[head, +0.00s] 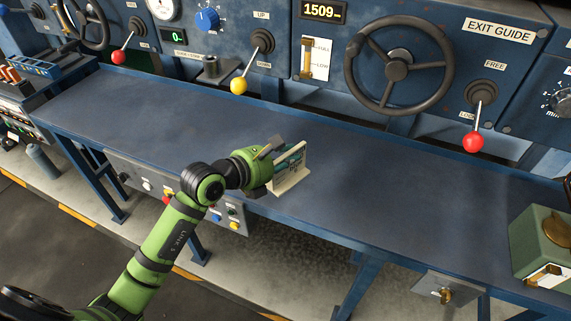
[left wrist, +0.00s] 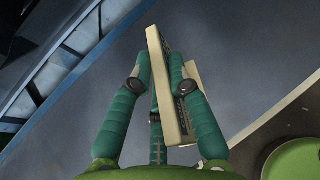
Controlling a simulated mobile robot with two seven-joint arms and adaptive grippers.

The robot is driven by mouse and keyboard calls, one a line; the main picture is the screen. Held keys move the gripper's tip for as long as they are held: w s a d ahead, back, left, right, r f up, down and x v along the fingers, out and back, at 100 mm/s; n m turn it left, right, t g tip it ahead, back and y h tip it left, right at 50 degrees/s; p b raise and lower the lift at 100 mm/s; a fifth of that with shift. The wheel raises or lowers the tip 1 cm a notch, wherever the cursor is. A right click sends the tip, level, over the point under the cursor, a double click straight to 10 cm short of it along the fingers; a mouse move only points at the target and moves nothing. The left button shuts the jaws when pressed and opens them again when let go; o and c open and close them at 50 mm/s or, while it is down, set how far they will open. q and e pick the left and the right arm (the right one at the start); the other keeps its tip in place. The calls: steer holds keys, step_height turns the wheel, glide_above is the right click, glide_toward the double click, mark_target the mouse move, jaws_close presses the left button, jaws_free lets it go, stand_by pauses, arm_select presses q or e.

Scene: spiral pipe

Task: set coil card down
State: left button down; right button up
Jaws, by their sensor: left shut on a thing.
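The coil card (head: 292,178) is a thin cream plate with dark markings on its face, standing on edge near the table's front edge. My left gripper (head: 285,160) is shut on the coil card. In the left wrist view the card (left wrist: 166,88) runs lengthwise between the green fingers of the gripper (left wrist: 160,72), slightly tilted in the picture. A cream strip also shows behind the right finger. The card's lower edge is at or close to the tabletop; I cannot tell if it touches. My right gripper is not in view.
The long blue-grey table (head: 390,190) is clear to the left and right of the card. A green box (head: 540,245) stands at the right end. The control panel behind has a large wheel (head: 398,68) and levers with red (head: 473,142) and yellow knobs (head: 239,86).

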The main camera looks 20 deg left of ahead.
arm_select(q)
steer(key=shift+w+f, duration=0.15)
steer(key=shift+f, duration=0.15)
step_height(320, 180, down, 3)
steer(key=shift+f+p, duration=0.1)
steer(key=shift+p, duration=0.4)
steer(key=shift+f, duration=0.2)
steer(key=shift+f, duration=0.1)
steer(key=shift+f, duration=0.15)
steer(key=c, duration=1.2)
jaws_free()
